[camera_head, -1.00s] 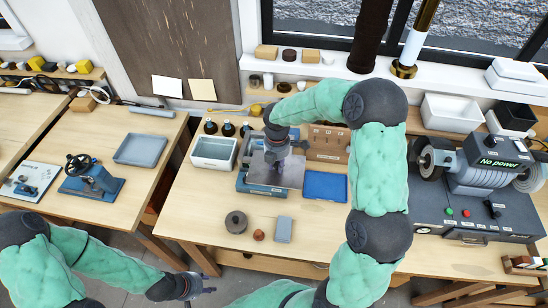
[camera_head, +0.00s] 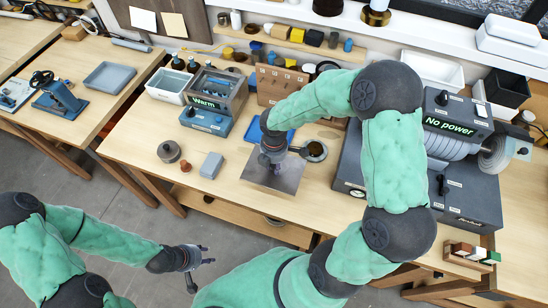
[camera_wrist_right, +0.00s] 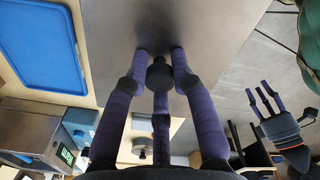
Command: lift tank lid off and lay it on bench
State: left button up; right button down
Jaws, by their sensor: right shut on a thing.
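The tank (camera_head: 212,100) is a clear box on a blue base, with a "Warm" display, at the back left of the bench. Its top is open. The lid (camera_head: 283,178) is a flat grey metal plate away from the tank, over the front middle of the bench (camera_head: 135,150). My right gripper (camera_head: 272,158) is shut on the lid's dark round knob (camera_wrist_right: 160,74) from above. The lid looks roughly level; I cannot tell whether it touches the bench. My left gripper (camera_head: 194,256) is empty, fingers spread, in front of the bench.
A blue tray (camera_head: 284,135) lies just behind the lid. A grey block (camera_head: 211,165), a small brown knob (camera_head: 186,165) and a grey spool (camera_head: 168,151) are to its left. A round metal part (camera_head: 315,150) is to its right, before the grinder-like machine (camera_head: 450,150).

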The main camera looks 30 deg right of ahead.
jog(key=shift+s+f, duration=0.25)
jog(key=shift+f, duration=0.05)
jog(key=shift+w+f+b, duration=0.1)
jog(key=shift+f+b, duration=0.3)
jog(key=shift+b, duration=0.1)
jog(key=shift+f+b, duration=0.95)
jog(key=shift+f, duration=0.05)
jog(key=shift+f+b, duration=0.15)
jog(key=shift+b, duration=1.05)
jog(key=shift+f+b, duration=1.2)
jog(key=shift+f, duration=0.2)
jog(key=shift+f+b, duration=0.3)
jog(key=shift+f, duration=0.2)
jog(key=shift+f, duration=0.2)
